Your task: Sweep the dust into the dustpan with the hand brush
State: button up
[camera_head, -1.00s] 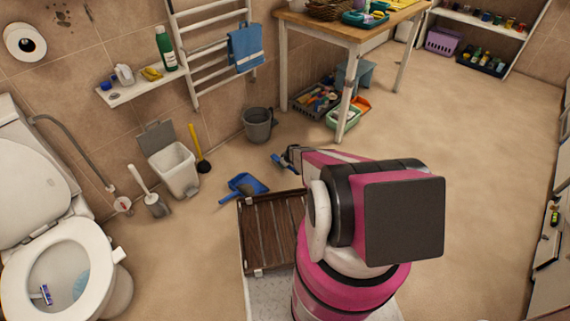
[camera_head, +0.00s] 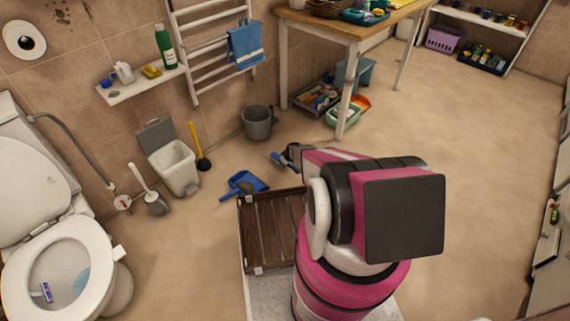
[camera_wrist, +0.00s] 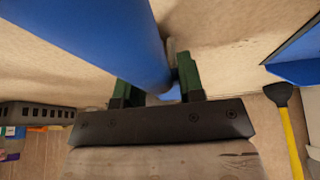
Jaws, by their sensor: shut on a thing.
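My gripper (camera_head: 291,153) is shut on the hand brush (camera_head: 279,161), low over the floor and right of the dustpan. In the wrist view the brush's blue handle (camera_wrist: 95,35) runs between the green fingers of my gripper (camera_wrist: 160,85). The bristles are hidden or too small to make out. The blue dustpan (camera_head: 253,180) lies on the floor just beyond the wooden slatted rack, with its handle toward the left. Part of the dustpan (camera_wrist: 298,66) shows at the right of the wrist view. I cannot clearly make out the dust.
A grey bucket (camera_head: 258,124) stands behind the brush. A wooden table (camera_head: 345,28) has crates under it at the right. A plunger (camera_head: 199,150), a white bin (camera_head: 175,165) and a toilet brush (camera_head: 152,197) stand along the wall. The slatted rack (camera_head: 262,232) is nearest me.

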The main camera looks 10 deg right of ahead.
jog(key=shift+f, duration=0.45)
dwell(0.3)
